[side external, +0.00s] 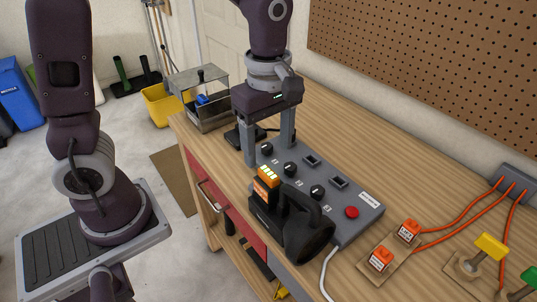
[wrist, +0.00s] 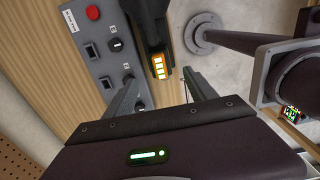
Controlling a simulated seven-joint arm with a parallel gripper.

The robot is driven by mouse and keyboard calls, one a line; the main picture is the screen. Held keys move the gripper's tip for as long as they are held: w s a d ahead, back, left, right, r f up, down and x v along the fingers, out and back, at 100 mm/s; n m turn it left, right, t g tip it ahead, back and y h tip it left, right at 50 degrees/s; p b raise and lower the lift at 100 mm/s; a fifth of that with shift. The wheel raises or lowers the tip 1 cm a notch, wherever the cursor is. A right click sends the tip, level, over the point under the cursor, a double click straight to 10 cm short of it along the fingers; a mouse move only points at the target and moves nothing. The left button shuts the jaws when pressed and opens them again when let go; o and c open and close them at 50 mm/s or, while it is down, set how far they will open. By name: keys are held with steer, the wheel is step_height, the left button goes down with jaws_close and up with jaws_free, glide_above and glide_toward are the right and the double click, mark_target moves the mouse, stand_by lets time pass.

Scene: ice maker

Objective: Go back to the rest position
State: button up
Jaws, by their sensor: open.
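My gripper (side external: 268,155) points down above the workbench, over the far end of a grey control panel (side external: 355,217). Its two grey fingers are spread apart with nothing held between them. In the wrist view the fingers of my gripper (wrist: 161,77) also stand apart. A black handled device (side external: 308,232), like a lamp, stands at the near edge of the panel. Its orange top (side external: 267,176) carries lit yellow squares, and this orange part (wrist: 159,66) shows just beyond the fingertips in the wrist view. The gripper looks apart from it.
The panel has black knobs, rocker switches and a red button (side external: 351,212). Orange blocks (side external: 380,259) on a board, orange cables and a yellow-topped part (side external: 490,246) lie at the right. A metal-framed box (side external: 204,98) stands at the bench's far end. A pegboard wall (side external: 430,70) rises behind.

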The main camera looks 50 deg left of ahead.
steer(key=s+a+r+m+t, duration=0.2)
steer(key=s+r+m, duration=0.2)
steer(key=s+m, duration=0.3)
steer(key=s+a+r+m+t, duration=0.1)
steer(key=s+r+m+t, duration=0.2)
steer(key=m, duration=0.8)
steer(key=s+r, duration=0.2)
steer(key=s, duration=0.1)
steer(key=shift+s+a+t, duration=0.3)
steer(key=shift+s+a, duration=0.1)
